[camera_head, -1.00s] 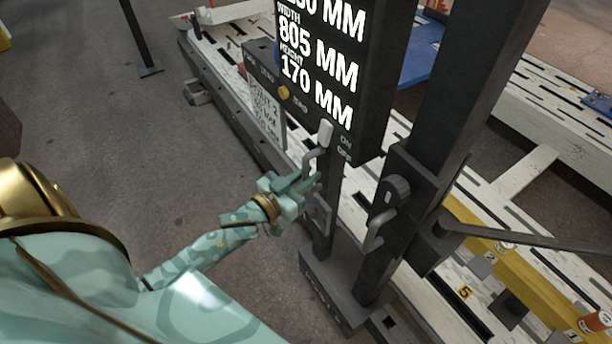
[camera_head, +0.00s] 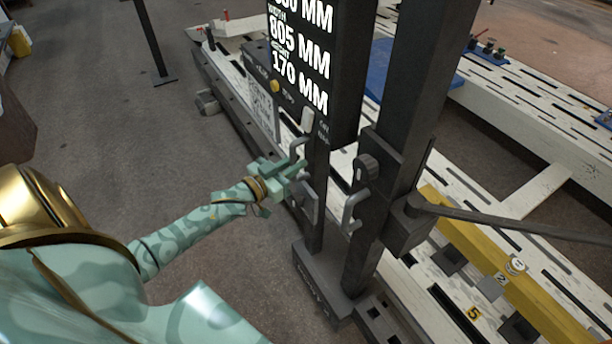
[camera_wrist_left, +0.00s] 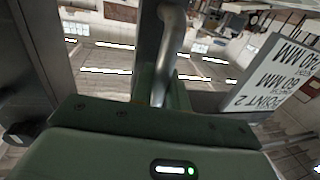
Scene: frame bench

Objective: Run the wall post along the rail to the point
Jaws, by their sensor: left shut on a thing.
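The dark wall post (camera_head: 317,200) stands upright on a dark foot (camera_head: 322,285) at the near edge of the pale slotted bench. It has a grey bent handle (camera_head: 297,150) on its side, below a large black display. My left gripper (camera_head: 298,168) is shut on this handle. In the left wrist view the handle (camera_wrist_left: 168,60) rises as a grey tube from between the jaws; the jaw tips are mostly hidden. A white sign reading POINT 2 (camera_wrist_left: 270,80) shows at the right there, and a small pale sign (camera_head: 263,105) stands behind the post. My right gripper is out of view.
The black display (camera_head: 300,60) reads 805 MM and 170 MM. A thicker dark column (camera_head: 400,110) with its own handle (camera_head: 352,212) stands close right. A yellow beam (camera_head: 470,235) with number tags lies right. Grey floor is open at left.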

